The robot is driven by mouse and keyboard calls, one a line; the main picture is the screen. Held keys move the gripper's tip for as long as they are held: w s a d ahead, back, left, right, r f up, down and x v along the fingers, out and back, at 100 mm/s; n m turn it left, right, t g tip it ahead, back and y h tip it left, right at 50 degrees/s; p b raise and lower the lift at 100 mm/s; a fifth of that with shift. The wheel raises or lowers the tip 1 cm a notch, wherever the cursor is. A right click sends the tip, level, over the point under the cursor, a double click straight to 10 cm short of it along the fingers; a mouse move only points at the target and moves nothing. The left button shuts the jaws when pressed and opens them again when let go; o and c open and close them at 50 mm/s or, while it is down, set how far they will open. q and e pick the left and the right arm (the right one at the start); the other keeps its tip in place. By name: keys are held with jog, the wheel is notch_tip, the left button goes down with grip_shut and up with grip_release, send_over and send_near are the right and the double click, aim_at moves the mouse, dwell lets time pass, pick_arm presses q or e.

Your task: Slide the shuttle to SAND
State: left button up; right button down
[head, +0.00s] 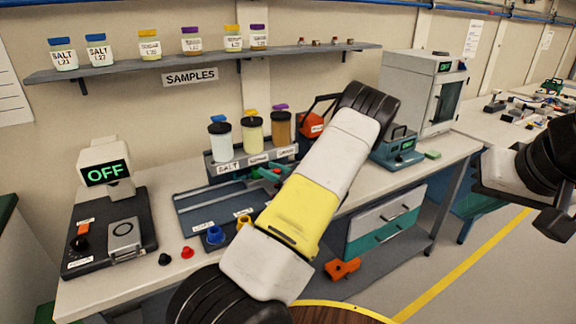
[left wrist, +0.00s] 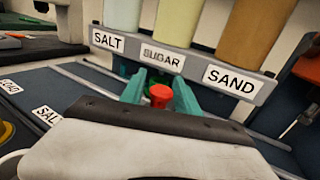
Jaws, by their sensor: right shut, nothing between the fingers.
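The shuttle's red knob (left wrist: 160,95) shows between the teal fingers of my left gripper (left wrist: 159,86) in the left wrist view. Whether the fingers press on it is unclear, and the shuttle's body is mostly hidden. The blue-grey track (head: 190,202) lies on the bench, with LOAD and SALT labels on its front. Behind it a hopper rack (left wrist: 137,55) carries SALT, SUGAR and SAND labels. The SAND label (left wrist: 231,80) is right of the knob. My left arm covers the track's right part in the head view. My right gripper (head: 553,220) is shut and empty at the right edge.
A scale (head: 112,235) reading OFF stands at the bench's left. Small black and red caps (head: 187,252) and a blue ring (head: 214,235) lie near the front edge. A teal-grey device (head: 398,150) and a cabinet (head: 420,92) stand right of the track. A sample shelf (head: 280,54) hangs above.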

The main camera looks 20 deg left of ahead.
pick_arm(q)
grip_shut()
dwell(1.4)
